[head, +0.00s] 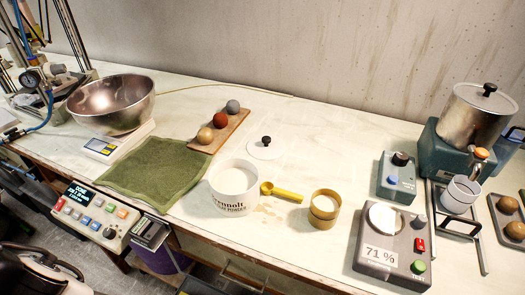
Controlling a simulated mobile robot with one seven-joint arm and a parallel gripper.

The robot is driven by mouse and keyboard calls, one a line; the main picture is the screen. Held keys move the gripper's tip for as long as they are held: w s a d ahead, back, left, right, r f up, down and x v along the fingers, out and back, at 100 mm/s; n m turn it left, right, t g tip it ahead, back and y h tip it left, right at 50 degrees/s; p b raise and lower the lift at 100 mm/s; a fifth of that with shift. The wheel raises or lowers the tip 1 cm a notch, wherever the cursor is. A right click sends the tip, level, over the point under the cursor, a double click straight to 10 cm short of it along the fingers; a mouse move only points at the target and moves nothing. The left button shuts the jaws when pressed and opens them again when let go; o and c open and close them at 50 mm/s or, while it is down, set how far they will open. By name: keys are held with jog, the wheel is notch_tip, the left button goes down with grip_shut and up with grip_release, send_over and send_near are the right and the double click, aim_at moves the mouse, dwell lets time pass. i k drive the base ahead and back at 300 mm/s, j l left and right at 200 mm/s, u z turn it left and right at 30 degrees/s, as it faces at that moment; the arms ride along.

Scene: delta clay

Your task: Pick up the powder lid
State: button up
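The powder lid (265,152) is a flat white disc with a small black knob. It lies on the pale bench top just behind the white powder tub, and its edge is faint against the bench. The powder tub (233,200) is open, has dark lettering on its front and holds white powder. The lid is apart from the tub. My gripper is not in the head view.
A yellow scoop (282,192) and a brass-coloured cup (323,210) stand right of the tub. A wooden board (236,124) with three balls lies behind-left, beside a green towel (152,172). A grey device (392,245) stands front right. The bench right of the lid is clear.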

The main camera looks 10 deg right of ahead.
aim_at(264, 147)
jog(key=j, duration=0.9)
jog(key=k+j, duration=0.1)
jog(key=j, duration=0.8)
jog(key=j+z, duration=0.15)
jog(key=j, duration=0.3)
jog(key=k+j+z, duration=0.15)
jog(key=j, duration=0.25)
jog(key=z, duration=1.2)
jog(key=i, duration=1.5)
